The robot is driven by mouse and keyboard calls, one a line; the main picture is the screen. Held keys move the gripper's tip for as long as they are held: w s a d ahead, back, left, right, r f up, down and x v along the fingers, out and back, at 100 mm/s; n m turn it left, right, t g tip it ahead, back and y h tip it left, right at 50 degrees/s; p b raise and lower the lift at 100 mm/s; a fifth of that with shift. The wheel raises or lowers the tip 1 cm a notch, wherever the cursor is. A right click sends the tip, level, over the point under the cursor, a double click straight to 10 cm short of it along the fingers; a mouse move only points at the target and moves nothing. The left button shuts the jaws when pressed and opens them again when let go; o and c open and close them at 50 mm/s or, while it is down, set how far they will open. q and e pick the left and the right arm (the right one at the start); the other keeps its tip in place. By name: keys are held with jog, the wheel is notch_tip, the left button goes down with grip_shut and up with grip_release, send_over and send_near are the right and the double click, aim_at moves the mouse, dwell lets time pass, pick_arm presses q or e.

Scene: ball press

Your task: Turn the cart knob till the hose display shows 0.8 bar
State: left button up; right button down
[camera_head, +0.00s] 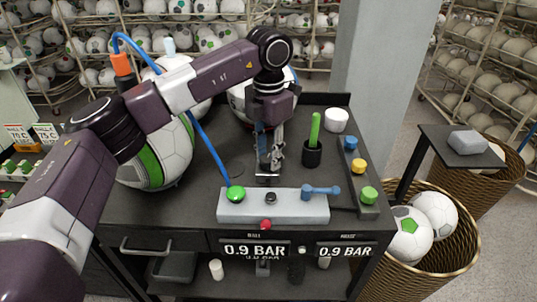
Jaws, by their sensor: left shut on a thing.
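My left gripper (268,168) comes down over the middle of the dark cart (205,225), just behind the grey control block (240,208). It is shut on a small piece with a pale edge, mostly hidden by the fingers. I cannot tell what this piece is. The block carries a green button (236,194), a black knob (271,198) and a blue lever (322,191). A red knob (265,225) sits at its front. Two displays on the cart front, the left one (255,249) and right one (346,249), both read 0.9 BAR. Their labels are too small to read surely.
A white and green ball (160,160) stands at the cart's left, behind my left arm. A blue hose (208,145) runs to the block. A black cup (312,153) with a green stick and several coloured knobs stand right. A ball basket (455,250) is beside the cart.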

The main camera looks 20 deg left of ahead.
aim_at(268, 157)
pick_arm(q)
jog(key=shift+w+r, duration=0.1)
jog(key=shift+r, duration=0.05)
jog(key=o, duration=1.1)
jog(key=shift+o, duration=0.2)
notch_tip(268, 157, up, 12)
